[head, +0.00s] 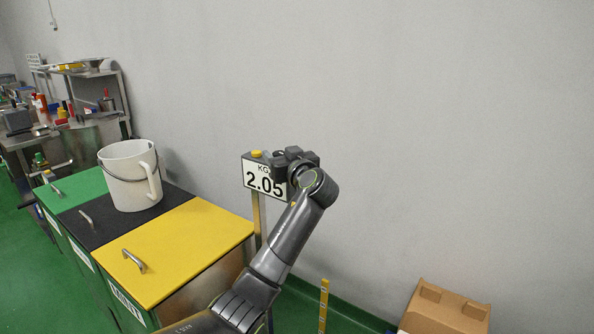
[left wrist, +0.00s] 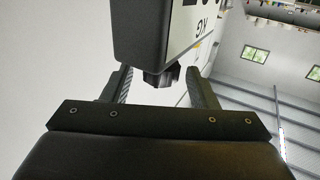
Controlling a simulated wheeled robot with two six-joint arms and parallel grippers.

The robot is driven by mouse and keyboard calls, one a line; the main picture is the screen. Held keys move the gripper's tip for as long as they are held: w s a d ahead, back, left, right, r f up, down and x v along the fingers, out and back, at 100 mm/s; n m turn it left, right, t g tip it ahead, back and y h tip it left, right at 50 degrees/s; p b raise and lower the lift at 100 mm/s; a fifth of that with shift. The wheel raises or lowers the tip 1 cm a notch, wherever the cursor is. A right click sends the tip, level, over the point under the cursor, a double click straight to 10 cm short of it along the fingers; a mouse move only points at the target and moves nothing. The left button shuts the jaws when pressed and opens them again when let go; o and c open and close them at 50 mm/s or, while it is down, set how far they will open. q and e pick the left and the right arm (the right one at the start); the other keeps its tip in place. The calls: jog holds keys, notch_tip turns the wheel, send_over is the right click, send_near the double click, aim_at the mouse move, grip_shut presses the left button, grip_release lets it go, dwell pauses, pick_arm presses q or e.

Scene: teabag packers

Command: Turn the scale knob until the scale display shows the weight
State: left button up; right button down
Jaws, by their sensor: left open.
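The scale display (head: 251,172) is a dark-edged white box on a post. It reads KG 2.05, and my arm covers its right edge. My left gripper (head: 290,157) is at the display's upper right corner. In the left wrist view the display box (left wrist: 140,35) appears upside down at the top. A dark knob-like piece (left wrist: 160,77) juts from the box between the open fingers of my left gripper (left wrist: 156,88). I cannot tell whether the fingers touch it. In the head view this piece is hidden or merges with the gripper. My right gripper is not in view.
A yellow button (head: 256,153) sits on top of the display. Left of it are cabinets with green, black and yellow tops (head: 190,245), with a white bucket (head: 130,178) on them. A cardboard box (head: 445,310) is at lower right. The wall stands behind.

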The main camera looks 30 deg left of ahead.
pick_arm(q)
jog(key=b+v, duration=0.3)
jog(key=v, duration=1.3)
jog(key=shift+s, duration=0.15)
